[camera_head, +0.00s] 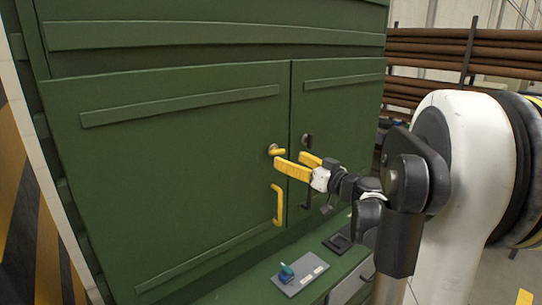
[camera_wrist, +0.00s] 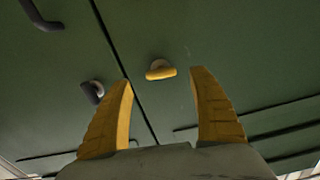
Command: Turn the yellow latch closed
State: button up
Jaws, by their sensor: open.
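The yellow latch (camera_head: 276,150) is a small knob-like handle on the left green door (camera_head: 170,170), near the seam with the right door (camera_head: 345,95). In the head view it points sideways to the right. In the wrist view the yellow latch (camera_wrist: 160,70) lies ahead of my fingertips, roughly between them and apart from both. My gripper (camera_head: 302,164) has two yellow fingers, spread open and empty, just below and right of the latch. It also shows in the wrist view (camera_wrist: 162,82). Both doors look shut.
A yellow pull handle (camera_head: 279,205) hangs below the latch. A dark latch (camera_head: 307,140) is on the right door, close to my gripper. A ledge below carries a grey plate with a blue-green switch (camera_head: 287,273). Brown rollers (camera_head: 450,50) are stacked behind at right.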

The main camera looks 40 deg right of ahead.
aim_at(278, 154)
jog(key=w, duration=0.6)
jog(key=shift+w+a+b, duration=0.1)
jog(key=shift+a+b, duration=0.2)
jog(key=shift+b, duration=0.05)
jog(key=c, duration=1.2)
